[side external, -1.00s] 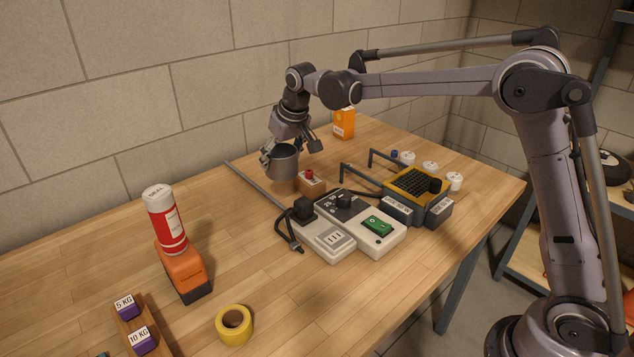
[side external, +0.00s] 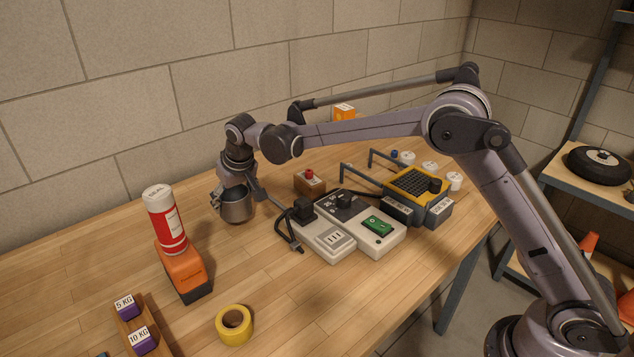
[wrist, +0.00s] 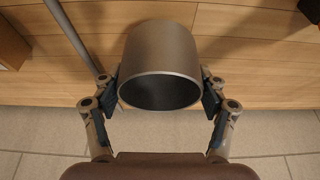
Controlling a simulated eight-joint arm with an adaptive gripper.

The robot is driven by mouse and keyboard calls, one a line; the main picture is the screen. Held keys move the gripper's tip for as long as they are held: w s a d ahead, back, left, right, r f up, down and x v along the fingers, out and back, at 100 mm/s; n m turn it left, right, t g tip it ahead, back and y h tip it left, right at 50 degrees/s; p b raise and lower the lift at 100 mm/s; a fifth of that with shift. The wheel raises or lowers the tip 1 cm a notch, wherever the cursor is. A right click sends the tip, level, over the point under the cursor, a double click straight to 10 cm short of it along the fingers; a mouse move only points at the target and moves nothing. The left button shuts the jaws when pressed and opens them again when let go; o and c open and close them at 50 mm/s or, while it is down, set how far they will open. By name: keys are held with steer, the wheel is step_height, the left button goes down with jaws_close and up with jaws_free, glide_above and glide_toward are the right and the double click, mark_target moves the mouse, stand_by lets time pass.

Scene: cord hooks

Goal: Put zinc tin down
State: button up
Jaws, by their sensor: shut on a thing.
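The zinc tin (side external: 236,208) is a plain grey metal cup. My gripper (side external: 238,196) is shut on it, with a finger on each side. The tin is low over the wooden table (side external: 245,275), between the red-and-white canister and the power unit. I cannot tell whether its base touches the wood. In the wrist view the tin (wrist: 160,50) sits between both finger pads of my gripper (wrist: 160,95), and its dark open mouth faces the camera.
A red-and-white canister (side external: 166,220) stands on an orange block (side external: 184,272) at left. The white power unit (side external: 345,228) with a black cable lies at right, a small box with a red button (side external: 309,183) behind it. Yellow tape (side external: 235,325) lies in front. Table between is clear.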

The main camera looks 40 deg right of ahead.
steer(key=shift+f, duration=1.4)
steer(key=shift+f, duration=0.1)
steer(key=o, duration=1.3)
steer(key=shift+f, duration=0.1)
steer(key=v, duration=1.2)
steer(key=s+d+r, duration=0.5)
steer(key=s+d, duration=0.1)
steer(key=s, duration=0.2)
steer(key=s+d+f+t, duration=0.1)
steer(key=s+d, duration=0.2)
steer(key=s, duration=0.4)
steer(key=s+d+f, duration=0.2)
steer(key=s+d, duration=0.1)
steer(key=s, duration=0.5)
steer(key=s+d+f+t, duration=0.1)
steer(key=s+d, duration=0.3)
steer(key=s, duration=0.4)
steer(key=shift+f+t, duration=0.3)
steer(key=shift+f, duration=0.4)
